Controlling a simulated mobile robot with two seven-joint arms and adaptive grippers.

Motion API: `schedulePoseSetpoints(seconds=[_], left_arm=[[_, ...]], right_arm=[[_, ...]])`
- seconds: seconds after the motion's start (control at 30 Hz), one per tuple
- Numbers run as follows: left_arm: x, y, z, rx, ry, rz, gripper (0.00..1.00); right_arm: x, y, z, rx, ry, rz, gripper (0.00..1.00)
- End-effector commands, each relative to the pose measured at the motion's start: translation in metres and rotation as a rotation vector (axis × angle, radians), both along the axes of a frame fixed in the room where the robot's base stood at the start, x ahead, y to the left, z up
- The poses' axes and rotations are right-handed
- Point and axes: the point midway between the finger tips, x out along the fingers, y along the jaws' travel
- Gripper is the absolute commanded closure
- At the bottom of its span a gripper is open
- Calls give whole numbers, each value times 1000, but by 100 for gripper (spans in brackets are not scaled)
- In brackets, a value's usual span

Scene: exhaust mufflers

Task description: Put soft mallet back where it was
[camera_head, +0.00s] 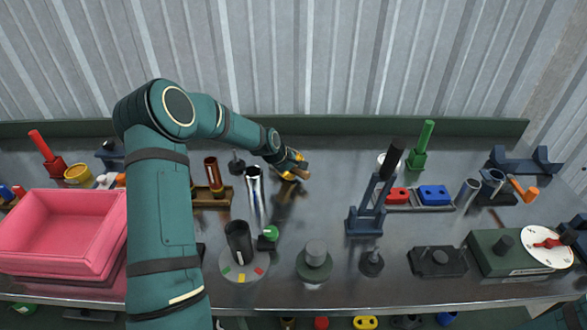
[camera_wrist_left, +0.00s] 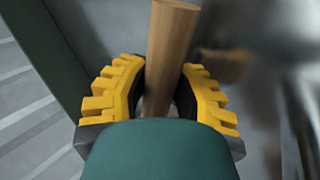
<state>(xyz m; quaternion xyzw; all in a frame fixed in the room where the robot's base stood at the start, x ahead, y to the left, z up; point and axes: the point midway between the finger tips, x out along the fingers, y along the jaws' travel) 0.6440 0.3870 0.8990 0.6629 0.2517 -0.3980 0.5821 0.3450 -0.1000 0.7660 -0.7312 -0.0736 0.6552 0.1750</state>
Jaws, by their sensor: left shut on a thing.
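My left gripper (camera_head: 296,164) is over the back part of the bench, right of the shiny metal tube. In the left wrist view its yellow-toothed fingers (camera_wrist_left: 160,98) are shut on a light brown wooden handle (camera_wrist_left: 170,45), which I take to be the soft mallet's. The handle shows only as a small brown end (camera_head: 303,173) in the head view. I cannot make out the mallet's head. My right gripper is in neither view.
The metal bench (camera_head: 320,205) has bare room right of my gripper. The shiny tube (camera_head: 254,190) stands close on the left. A blue toggle clamp (camera_head: 365,215) stands to the right, a pink bin (camera_head: 60,222) far left. The corrugated wall (camera_head: 350,60) rises behind.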

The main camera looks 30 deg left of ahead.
Motion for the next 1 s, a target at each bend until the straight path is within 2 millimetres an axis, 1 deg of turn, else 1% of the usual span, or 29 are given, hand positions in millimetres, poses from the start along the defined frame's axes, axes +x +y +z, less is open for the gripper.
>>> schedulePoseSetpoints(seconds=[0.17,0.2,0.27,0.3,0.53,0.67,0.77,1.0], left_arm=[[0,0,-3,1,-1,0,100],[0,0,-3,0,1,0,67],[0,0,-3,0,1,0,46],[0,0,-3,0,1,0,45],[0,0,-2,0,1,0,45],[-1,1,4,1,0,1,45],[-9,3,15,1,0,2,45],[-37,10,56,2,-1,2,45]], right_arm=[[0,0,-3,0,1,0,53],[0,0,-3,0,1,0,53],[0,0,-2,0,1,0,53],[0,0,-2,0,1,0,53],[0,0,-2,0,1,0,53],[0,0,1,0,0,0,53],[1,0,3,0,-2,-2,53],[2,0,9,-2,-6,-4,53]])
